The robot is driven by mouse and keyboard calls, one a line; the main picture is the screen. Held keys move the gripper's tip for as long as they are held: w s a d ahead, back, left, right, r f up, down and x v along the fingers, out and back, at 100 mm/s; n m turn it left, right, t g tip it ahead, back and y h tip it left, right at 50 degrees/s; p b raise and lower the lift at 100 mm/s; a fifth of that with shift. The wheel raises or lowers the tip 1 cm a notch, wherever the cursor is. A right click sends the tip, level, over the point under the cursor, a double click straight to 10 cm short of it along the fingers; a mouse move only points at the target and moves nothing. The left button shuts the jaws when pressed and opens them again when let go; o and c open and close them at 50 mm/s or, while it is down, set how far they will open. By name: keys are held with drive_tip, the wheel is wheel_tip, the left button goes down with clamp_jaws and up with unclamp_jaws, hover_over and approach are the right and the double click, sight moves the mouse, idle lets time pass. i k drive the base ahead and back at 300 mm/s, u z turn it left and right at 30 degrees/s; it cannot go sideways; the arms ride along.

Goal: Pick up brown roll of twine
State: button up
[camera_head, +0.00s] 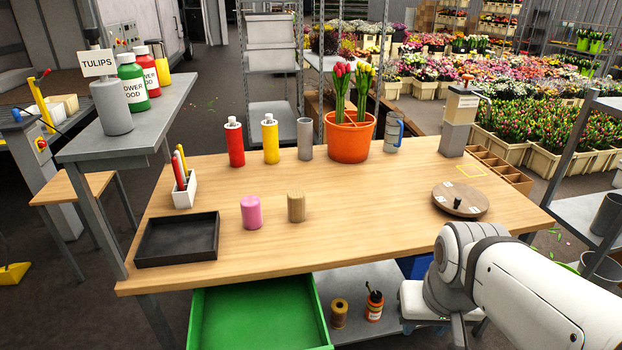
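A tan-brown cylindrical roll (296,207) stands upright on the wooden table, just right of a pink roll (251,212). A darker brown roll (339,314) stands on the grey shelf under the table, beside a small orange-and-white pot (374,307). It is too small to tell for sure which of the two brown rolls is twine. My white arm reaches in from the lower right, at the table's front right corner. I cannot make out my gripper's fingers, and nothing is seen held.
A black tray (178,238) lies at the table's left. An open green drawer (258,315) juts out below the front edge. Bottles, a grey cylinder and an orange tulip pot (349,140) stand behind. A round turntable (460,200) is at right. The table's centre right is clear.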

sight(297, 197)
drive_tip(key=i, duration=0.95)
drive_tip(key=u, duration=0.05)
